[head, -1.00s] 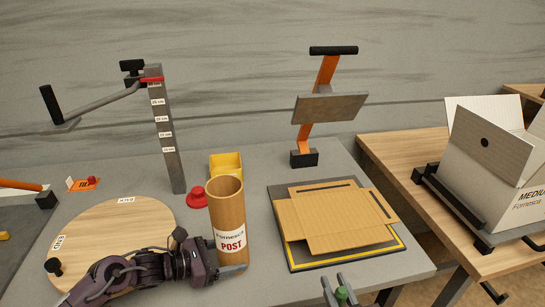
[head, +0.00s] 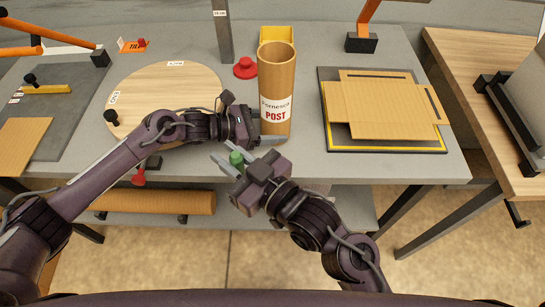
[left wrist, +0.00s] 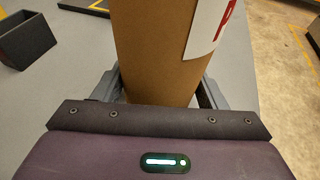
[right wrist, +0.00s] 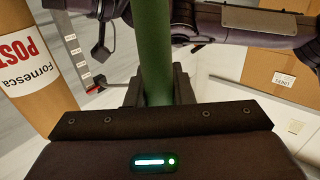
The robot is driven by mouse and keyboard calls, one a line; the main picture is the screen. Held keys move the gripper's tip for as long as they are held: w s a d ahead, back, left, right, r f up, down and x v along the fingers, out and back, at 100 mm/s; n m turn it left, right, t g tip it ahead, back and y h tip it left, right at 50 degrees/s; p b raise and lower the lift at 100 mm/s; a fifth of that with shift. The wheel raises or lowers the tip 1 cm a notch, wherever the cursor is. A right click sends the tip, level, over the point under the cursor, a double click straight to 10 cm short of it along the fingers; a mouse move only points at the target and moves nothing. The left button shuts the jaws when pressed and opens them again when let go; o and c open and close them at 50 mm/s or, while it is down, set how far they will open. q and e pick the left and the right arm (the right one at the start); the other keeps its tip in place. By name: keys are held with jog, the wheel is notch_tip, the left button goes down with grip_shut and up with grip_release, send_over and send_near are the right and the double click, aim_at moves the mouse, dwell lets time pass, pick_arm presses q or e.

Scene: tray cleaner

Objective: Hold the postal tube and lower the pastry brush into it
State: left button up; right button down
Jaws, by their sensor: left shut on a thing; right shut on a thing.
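The postal tube (head: 275,92) is an upright brown cardboard cylinder with an open top and a white POST label, standing on the grey table. My left gripper (head: 274,130) is shut around its lower part, and the tube also shows between the fingers in the left wrist view (left wrist: 155,45). My right gripper (head: 230,155) is shut on the green pastry brush (head: 237,158), in front of and left of the tube, below its rim. In the right wrist view the brush's green shaft (right wrist: 153,50) runs up between the fingers; its bristles do not show. The tube (right wrist: 28,60) stands apart to the left there.
A round wooden board (head: 165,75) lies left of the tube. A red knob (head: 245,68), a yellow bin (head: 277,35) and a grey post (head: 222,30) stand behind. Flat cardboard (head: 385,105) lies on a yellow-edged mat at right. A cardboard roll (head: 160,201) sits on the shelf below.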

jog(key=w+a+r+n+g+y, duration=0.1)
jog(key=w+a+r, duration=0.1)
jog(key=a+r, duration=0.3)
jog(key=w+a+r+n+g+y, duration=0.1)
jog(key=w+a+r+g, duration=0.15)
jog(key=r, duration=0.45)
jog(key=w+d+r+m+t+h, duration=0.1)
jog(key=w+d+r+t, duration=0.15)
jog(key=w+r, duration=0.4)
jog(key=w+d+r+m+t+h, duration=0.2)
jog(key=w+d+r, duration=0.1)
jog(key=r, duration=0.6)
jog(key=w+d+r+m+t+h, duration=0.1)
jog(key=w+d+r, duration=0.3)
jog(key=d, duration=0.5)
jog(key=shift+w+m+t+h, duration=0.4)
jog(key=shift+w+t+h, duration=0.1)
jog(key=shift+h, duration=0.1)
jog(key=shift+r, duration=0.1)
jog(key=shift+d, duration=0.1)
